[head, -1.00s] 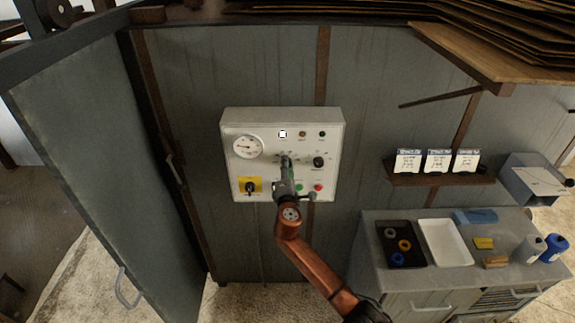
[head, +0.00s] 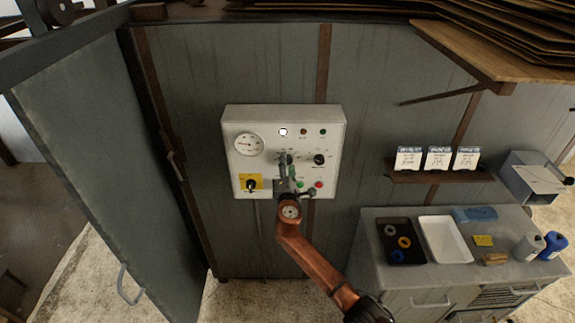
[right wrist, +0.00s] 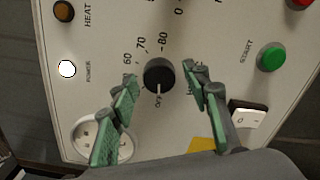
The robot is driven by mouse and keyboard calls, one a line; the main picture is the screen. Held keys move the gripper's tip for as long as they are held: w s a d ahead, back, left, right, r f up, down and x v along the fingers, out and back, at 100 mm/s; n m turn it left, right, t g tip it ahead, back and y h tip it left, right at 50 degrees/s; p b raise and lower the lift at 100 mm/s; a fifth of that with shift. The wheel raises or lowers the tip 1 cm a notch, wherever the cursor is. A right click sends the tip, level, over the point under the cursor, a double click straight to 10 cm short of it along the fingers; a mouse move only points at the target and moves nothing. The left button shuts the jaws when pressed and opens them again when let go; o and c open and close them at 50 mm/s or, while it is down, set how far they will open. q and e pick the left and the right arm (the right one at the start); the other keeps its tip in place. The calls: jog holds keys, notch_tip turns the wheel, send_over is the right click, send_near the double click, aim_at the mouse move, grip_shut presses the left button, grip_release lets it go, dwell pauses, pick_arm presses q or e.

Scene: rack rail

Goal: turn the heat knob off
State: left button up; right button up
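The heat knob (right wrist: 159,75) is a round black knob on the white control panel (head: 235,115). In the right wrist view a pale mark on its lower rim faces the OFF label. My right gripper (right wrist: 163,108) is open. Its green-padded fingers stand apart on either side of the knob's near side, and I see no contact. In the head view the gripper (head: 285,172) is in front of the panel and partly covers the knob (head: 289,158). My left gripper is not in view.
The panel also carries a lit power lamp (right wrist: 67,69), an orange heat lamp (right wrist: 63,11), a green start button (right wrist: 271,57), a white rocker switch (right wrist: 249,117), a gauge (head: 249,145), a second black knob (head: 319,160) and a yellow-backed switch (head: 251,185). A workbench (head: 375,225) stands at right.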

jog(key=shift+o, duration=0.2)
jog(key=shift+d, duration=0.1)
jog(key=s, duration=1.2)
